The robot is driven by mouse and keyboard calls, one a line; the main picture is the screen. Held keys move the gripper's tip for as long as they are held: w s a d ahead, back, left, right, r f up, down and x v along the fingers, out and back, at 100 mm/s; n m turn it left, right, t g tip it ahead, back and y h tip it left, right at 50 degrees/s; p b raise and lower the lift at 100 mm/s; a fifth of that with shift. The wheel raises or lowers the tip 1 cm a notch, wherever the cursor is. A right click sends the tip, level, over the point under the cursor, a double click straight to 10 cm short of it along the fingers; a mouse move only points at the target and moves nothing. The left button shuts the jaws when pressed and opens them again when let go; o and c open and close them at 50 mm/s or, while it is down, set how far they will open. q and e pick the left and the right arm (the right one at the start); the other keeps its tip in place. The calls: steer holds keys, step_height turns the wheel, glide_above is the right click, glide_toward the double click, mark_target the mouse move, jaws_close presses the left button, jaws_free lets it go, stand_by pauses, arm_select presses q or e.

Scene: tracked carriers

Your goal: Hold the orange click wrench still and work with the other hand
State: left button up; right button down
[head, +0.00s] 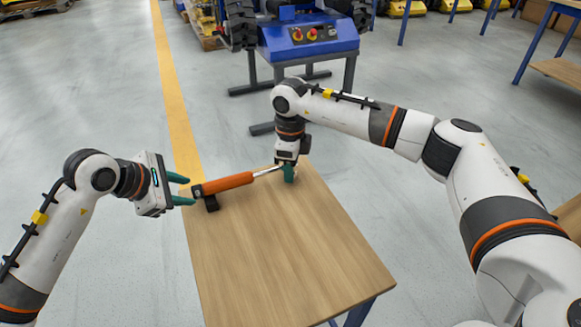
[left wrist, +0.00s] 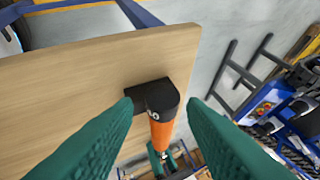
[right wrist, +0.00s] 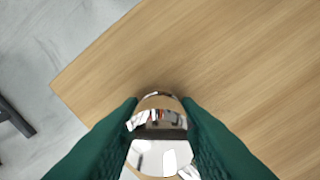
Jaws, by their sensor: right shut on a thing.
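The orange click wrench (head: 228,183) lies across the far end of the wooden table (head: 285,250), with its orange handle to the left and its metal shaft to the right. My right gripper (head: 289,173) points down and is shut on the wrench's shiny metal end, which shows between the fingers in the right wrist view (right wrist: 158,135). My left gripper (head: 186,190) is open beside the handle's black end. In the left wrist view the black end and orange handle (left wrist: 161,130) appear between the spread fingers, with nothing gripped.
A small black block (head: 211,203) is under or at the handle's left end; I cannot tell whether it is part of the wrench. The near table top is clear. A blue machine (head: 308,40) on a grey stand is behind the table.

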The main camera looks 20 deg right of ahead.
arm_select(q)
steer(key=shift+x, duration=1.2)
steer(key=c, duration=0.6)
steer(key=shift+w+g, duration=0.1)
steer(key=shift+g, duration=0.5)
steer(key=shift+f+n+g, duration=0.1)
steer(key=shift+n+g, duration=0.2)
steer(key=shift+g, duration=0.3)
steer(key=shift+w+n+g, duration=0.15)
steer(key=shift+n+g, duration=0.25)
steer(key=shift+g, duration=0.7)
